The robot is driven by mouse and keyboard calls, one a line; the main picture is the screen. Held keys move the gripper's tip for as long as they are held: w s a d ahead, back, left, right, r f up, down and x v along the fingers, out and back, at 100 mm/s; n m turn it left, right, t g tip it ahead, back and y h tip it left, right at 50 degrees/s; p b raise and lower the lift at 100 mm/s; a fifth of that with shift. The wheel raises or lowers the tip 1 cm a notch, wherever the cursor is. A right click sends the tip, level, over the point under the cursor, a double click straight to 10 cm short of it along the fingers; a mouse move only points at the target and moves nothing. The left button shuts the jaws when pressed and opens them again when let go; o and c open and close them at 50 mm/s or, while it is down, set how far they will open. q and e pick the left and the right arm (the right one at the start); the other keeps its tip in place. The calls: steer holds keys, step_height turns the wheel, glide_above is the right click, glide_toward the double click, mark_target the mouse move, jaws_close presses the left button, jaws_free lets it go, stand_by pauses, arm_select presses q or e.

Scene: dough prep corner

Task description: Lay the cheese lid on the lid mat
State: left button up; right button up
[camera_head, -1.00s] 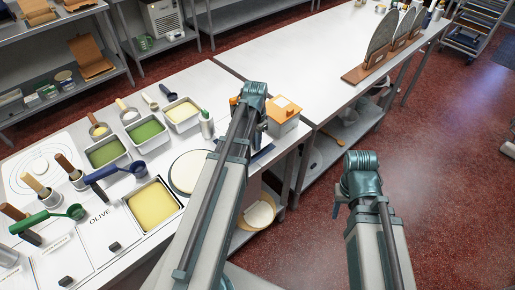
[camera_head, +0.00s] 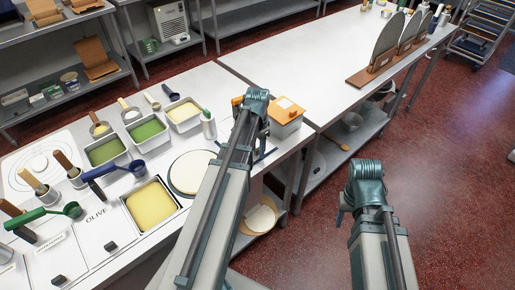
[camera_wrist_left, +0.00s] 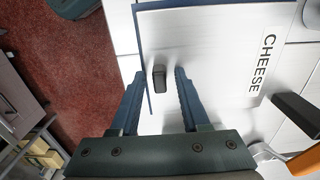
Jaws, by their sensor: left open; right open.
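The cheese lid (camera_wrist_left: 215,60) is a flat pale metal plate with a black CHEESE label and a small dark knob. In the left wrist view it lies over a blue mat (camera_wrist_left: 143,40), whose edge shows along its left and top sides. Whether they touch all over is unclear. My left gripper (camera_wrist_left: 159,75) is open, with its fingers on either side of the knob and apart from it. In the head view my left gripper (camera_head: 262,138) is mostly hidden by its arm, beside the orange-topped box. My right gripper (camera_head: 343,212) is open and empty over the floor.
An orange-topped box (camera_head: 288,110) stands close to my left gripper. The OLIVE lid (camera_head: 85,240) lies further left. The long table behind (camera_head: 300,60) has clear space.

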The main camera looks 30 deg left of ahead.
arm_select(q)
step_height(320, 180, up, 12)
steer(key=p, duration=1.2)
steer(key=shift+r, duration=0.15)
steer(key=s+d, duration=0.7)
steer(key=d, duration=0.5)
steer(key=s+d+y, duration=0.1)
steer(key=s+d, duration=0.5)
steer(key=d, duration=0.6)
steer(key=shift+s+n, duration=0.3)
steer(key=shift+s, duration=0.1)
